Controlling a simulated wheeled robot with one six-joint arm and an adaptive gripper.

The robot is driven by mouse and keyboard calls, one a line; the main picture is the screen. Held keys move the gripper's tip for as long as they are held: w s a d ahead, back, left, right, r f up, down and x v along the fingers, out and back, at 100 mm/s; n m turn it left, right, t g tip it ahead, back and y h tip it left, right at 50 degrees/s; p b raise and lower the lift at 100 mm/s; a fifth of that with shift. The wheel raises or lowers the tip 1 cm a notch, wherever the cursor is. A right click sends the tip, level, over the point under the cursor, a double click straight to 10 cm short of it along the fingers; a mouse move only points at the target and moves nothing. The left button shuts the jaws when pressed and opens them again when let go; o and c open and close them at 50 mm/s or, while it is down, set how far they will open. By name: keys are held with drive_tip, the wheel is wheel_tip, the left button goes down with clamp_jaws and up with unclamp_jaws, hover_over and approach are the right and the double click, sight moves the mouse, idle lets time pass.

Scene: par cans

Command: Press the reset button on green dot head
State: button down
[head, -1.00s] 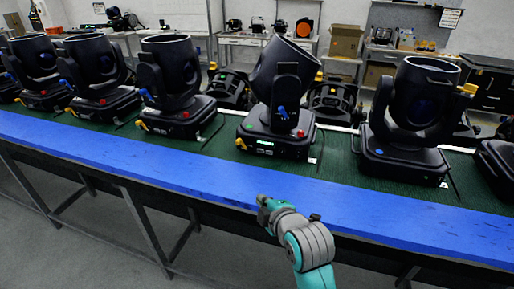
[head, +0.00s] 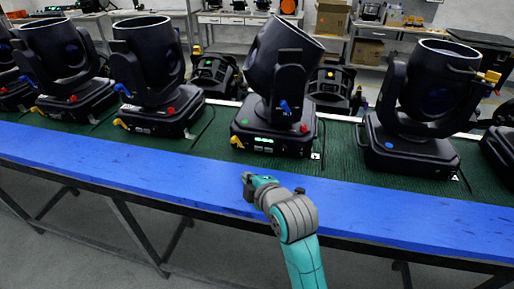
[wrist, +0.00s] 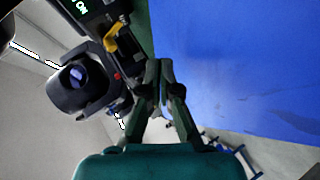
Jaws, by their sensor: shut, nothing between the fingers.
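Several black moving heads stand in a row on a green strip. My gripper (head: 247,183) is shut and empty, over the blue table edge in front of the middle head. In the wrist view its fingertips (wrist: 159,70) meet beside a head with a red button (wrist: 117,76).
The blue bench edge (head: 150,172) runs along the front of the heads and is bare. More heads stand left, with red buttons and yellow levers. Cables lie on the green strip between bases. Shelves with boxes (head: 332,18) are behind.

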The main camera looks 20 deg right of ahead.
sight(257, 167)
drive_tip(key=shift+w, duration=0.1)
drive_tip(key=shift+w+d, duration=0.75)
drive_tip(key=shift+w, duration=0.5)
drive_tip(key=shift+w+d, duration=0.7)
drive_tip(key=shift+w, duration=0.55)
drive_tip(key=shift+w+d, duration=0.75)
drive_tip(key=shift+w, duration=0.5)
drive_tip(key=shift+w+d, duration=0.1)
drive_tip(key=shift+w+d, duration=0.1)
drive_tip(key=shift+w, duration=0.15)
drive_tip(key=shift+w+d, duration=0.2)
drive_tip(key=shift+w, duration=0.1)
drive_tip(key=shift+s, duration=0.1)
drive_tip(key=shift+s+a, duration=0.4)
drive_tip(key=shift+s, duration=0.2)
